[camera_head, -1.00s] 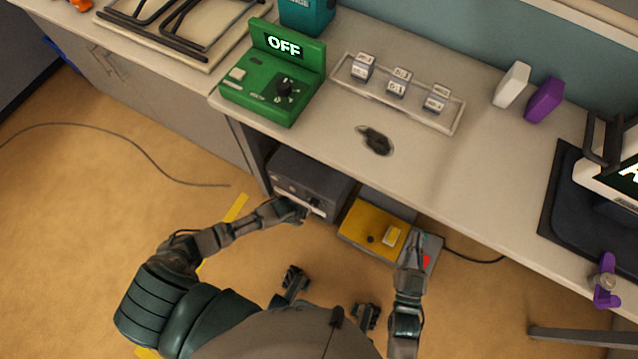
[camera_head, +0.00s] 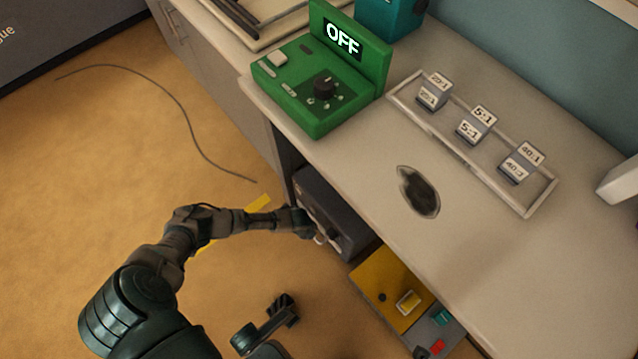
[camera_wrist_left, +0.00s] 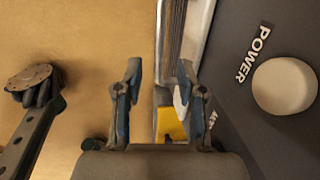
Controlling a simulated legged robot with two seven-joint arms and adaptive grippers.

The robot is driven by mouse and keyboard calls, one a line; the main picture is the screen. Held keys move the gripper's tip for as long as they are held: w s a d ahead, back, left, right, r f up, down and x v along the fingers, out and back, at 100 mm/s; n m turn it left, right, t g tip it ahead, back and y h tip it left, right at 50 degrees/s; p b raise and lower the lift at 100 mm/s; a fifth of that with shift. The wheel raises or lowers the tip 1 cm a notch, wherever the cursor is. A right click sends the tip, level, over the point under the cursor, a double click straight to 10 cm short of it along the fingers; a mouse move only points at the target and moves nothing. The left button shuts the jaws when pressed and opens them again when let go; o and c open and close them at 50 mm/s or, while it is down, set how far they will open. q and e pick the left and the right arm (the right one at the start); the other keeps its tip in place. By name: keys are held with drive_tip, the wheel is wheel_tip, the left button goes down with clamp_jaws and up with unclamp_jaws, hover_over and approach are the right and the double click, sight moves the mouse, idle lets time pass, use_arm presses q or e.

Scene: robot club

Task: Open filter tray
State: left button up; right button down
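A dark grey box (camera_head: 343,207) stands under the desk, its front facing my left arm. In the left wrist view its dark panel (camera_wrist_left: 262,105) carries a POWER label and a round white knob (camera_wrist_left: 284,86). A pale, ridged strip (camera_wrist_left: 185,38), seemingly the filter tray's front or edge, runs along the panel. I cannot tell how far out the tray is. My left gripper (camera_wrist_left: 160,76) is open; its right finger overlaps the strip's near end, and nothing shows gripped. In the head view this gripper (camera_head: 306,226) is at the box front.
A yellow box (camera_head: 385,290) with a grey part sits right of the dark box. The desk (camera_head: 465,265) overhangs both, carrying a green OFF unit (camera_head: 300,100) and a rack (camera_head: 450,142) of labelled blocks. Open floor (camera_head: 100,180) lies to the left.

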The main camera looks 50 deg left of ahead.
use_arm(q)
drive_tip(key=f, duration=0.1)
drive_tip(key=f+b, duration=0.1)
drive_tip(key=f, duration=0.2)
drive_tip(key=shift+w+a+f+b, duration=0.2)
drive_tip(key=shift+w+a+b, duration=0.15)
drive_tip(key=shift+a, duration=0.05)
drive_tip(key=shift+w+d+r, duration=0.1)
drive_tip(key=shift+d+r, duration=0.1)
drive_tip(key=shift+d, duration=0.1)
drive_tip(key=shift+c, duration=1.1)
drive_tip(key=c, duration=0.4)
clamp_jaws()
